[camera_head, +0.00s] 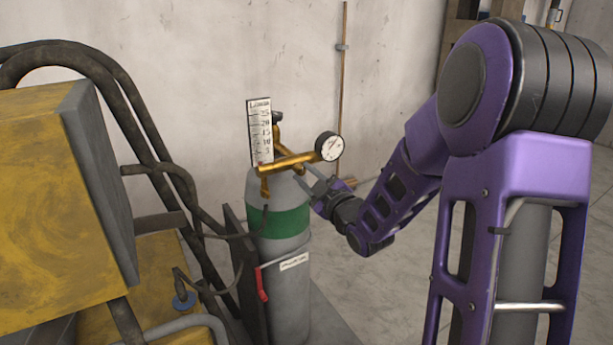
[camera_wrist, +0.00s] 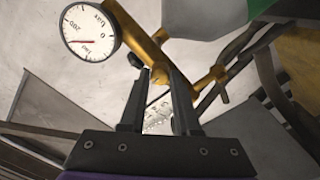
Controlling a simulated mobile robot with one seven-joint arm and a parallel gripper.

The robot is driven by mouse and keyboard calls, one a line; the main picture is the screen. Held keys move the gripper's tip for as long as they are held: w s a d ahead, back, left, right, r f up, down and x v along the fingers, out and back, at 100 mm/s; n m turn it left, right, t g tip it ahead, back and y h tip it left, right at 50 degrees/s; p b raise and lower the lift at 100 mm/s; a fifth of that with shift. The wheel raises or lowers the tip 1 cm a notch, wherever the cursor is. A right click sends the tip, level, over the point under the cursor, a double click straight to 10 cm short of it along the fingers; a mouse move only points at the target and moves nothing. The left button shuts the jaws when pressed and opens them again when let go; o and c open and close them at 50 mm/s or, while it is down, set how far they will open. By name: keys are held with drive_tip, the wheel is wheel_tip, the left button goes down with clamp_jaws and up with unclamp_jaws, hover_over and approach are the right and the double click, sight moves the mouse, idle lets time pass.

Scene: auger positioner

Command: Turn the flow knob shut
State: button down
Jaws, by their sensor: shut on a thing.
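A brass regulator (camera_head: 288,162) sits on top of a grey gas cylinder (camera_head: 285,252) with a green band. It carries a round white gauge (camera_head: 329,146) and an upright white flow scale (camera_head: 260,130). My gripper (camera_head: 302,175) reaches in from the right, just below the regulator. In the wrist view, my gripper's fingers (camera_wrist: 159,78) are shut on the flow knob at the brass regulator body (camera_wrist: 148,48). The knob is mostly hidden by the fingers, so its turn angle cannot be read. The gauge also shows in the wrist view (camera_wrist: 90,32).
A yellow machine (camera_head: 50,190) with dark hoses (camera_head: 125,100) stands at the left. A red-handled part (camera_head: 262,283) hangs at the cylinder's front left. A plain wall (camera_head: 200,70) lies behind. The floor right of the cylinder is open.

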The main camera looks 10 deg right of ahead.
drive_tip(key=shift+w+r+n, duration=0.1)
drive_tip(key=shift+r+n, duration=0.05)
drive_tip(key=shift+n, duration=0.25)
drive_tip(key=c, duration=0.6)
unclamp_jaws()
drive_tip(key=shift+f, duration=0.2)
